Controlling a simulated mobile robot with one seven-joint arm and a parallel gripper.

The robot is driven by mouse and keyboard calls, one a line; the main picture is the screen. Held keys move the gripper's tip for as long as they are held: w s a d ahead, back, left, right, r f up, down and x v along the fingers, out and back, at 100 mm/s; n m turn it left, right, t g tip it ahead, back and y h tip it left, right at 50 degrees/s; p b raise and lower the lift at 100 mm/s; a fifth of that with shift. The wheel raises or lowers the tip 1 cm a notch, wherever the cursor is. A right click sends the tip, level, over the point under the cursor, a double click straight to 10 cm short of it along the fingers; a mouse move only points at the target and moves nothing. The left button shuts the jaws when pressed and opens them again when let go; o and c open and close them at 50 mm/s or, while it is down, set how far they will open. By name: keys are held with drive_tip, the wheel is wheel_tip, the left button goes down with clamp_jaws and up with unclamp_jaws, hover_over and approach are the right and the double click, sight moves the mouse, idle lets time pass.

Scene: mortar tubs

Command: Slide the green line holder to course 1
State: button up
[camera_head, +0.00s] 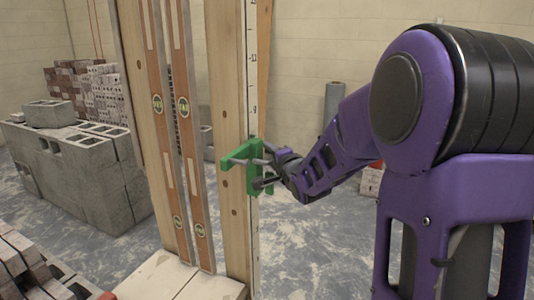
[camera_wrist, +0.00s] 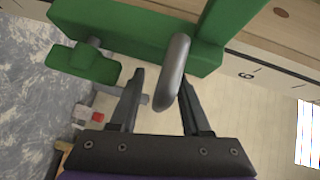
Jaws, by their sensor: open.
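The green line holder (camera_head: 253,168) sits on the upright wooden pole (camera_head: 233,110), beside its white numbered strip (camera_head: 252,70), well above the pole's foot. The numbers 11 and 9 show above it. In the wrist view, the holder's green body (camera_wrist: 125,35) spans the top, with a grey curved handle (camera_wrist: 173,75) reaching toward me. My gripper (camera_head: 266,164) is at the holder. Its open fingers (camera_wrist: 162,80) stand on either side of the handle. I cannot tell whether either finger touches it. The strip's course 1 mark cannot be read.
Two orange-brown spirit levels (camera_head: 185,110) lean beside the pole on the left. Grey concrete blocks (camera_head: 80,165) and stacked bricks (camera_head: 105,95) stand farther left. More bricks (camera_head: 30,265) lie at the lower left. The floor (camera_head: 310,240) right of the pole looks clear.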

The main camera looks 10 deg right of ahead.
clamp_jaws()
drive_tip(key=shift+f, duration=0.1)
drive_tip(key=shift+d+f, duration=0.1)
idle(1.3)
